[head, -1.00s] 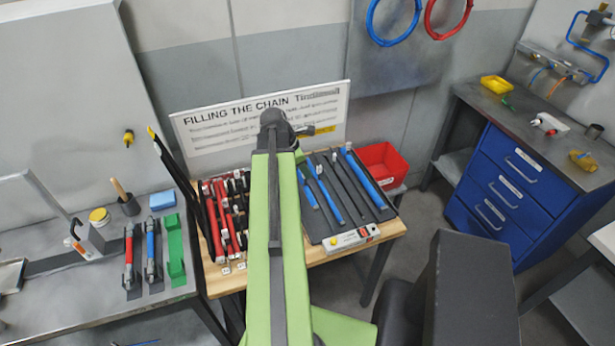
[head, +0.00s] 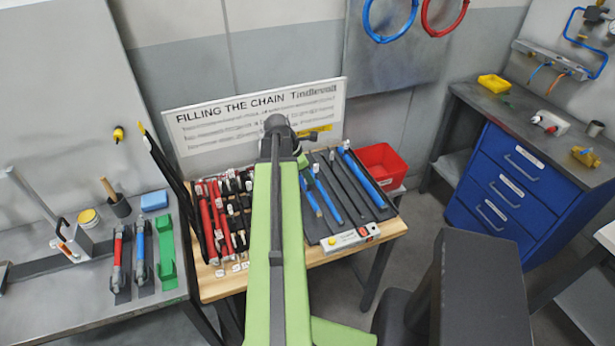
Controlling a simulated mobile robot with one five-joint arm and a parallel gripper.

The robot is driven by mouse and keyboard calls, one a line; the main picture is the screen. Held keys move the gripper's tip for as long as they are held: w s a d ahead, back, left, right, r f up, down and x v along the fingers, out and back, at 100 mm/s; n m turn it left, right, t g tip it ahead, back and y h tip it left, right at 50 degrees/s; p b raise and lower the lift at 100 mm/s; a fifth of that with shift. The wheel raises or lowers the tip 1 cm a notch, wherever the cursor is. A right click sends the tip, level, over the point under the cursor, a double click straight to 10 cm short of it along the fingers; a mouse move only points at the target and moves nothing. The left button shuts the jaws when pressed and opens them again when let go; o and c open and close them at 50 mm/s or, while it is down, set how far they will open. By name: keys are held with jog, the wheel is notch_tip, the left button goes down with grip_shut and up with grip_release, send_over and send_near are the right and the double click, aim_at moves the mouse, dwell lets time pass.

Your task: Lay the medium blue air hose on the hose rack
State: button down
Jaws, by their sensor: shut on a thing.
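The rack board (head: 391,213), dark with several parallel blue and dark hoses on it, lies on the wooden table to the right of my arm. A long blue hose (head: 364,172) lies at its right side. Two shorter blue hoses (head: 327,198) lie at its left side, near my arm; I cannot tell which is the medium one. My green arm reaches over the table, and its far joint is above the back of the table. My gripper and anything in it are hidden behind the arm.
Red and black hoses (head: 212,212) fill the left part of the table. A white control box (head: 349,238) sits at the front edge. A sign (head: 255,112) stands behind, and a red bin (head: 381,164) is at the back right. A blue drawer cabinet (head: 510,185) stands at right.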

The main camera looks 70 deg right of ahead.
aim_at(306, 191)
jog(key=shift+f+b, duration=4.55)
jog(key=shift+f, duration=0.1)
jog(key=c, duration=1.4)
grip_release()
jog(key=shift+r, duration=0.15)
jog(key=p+v, duration=1.6)
jog(key=v, duration=0.1)
jog(key=shift+r, duration=0.15)
jog(key=shift+a, duration=0.1)
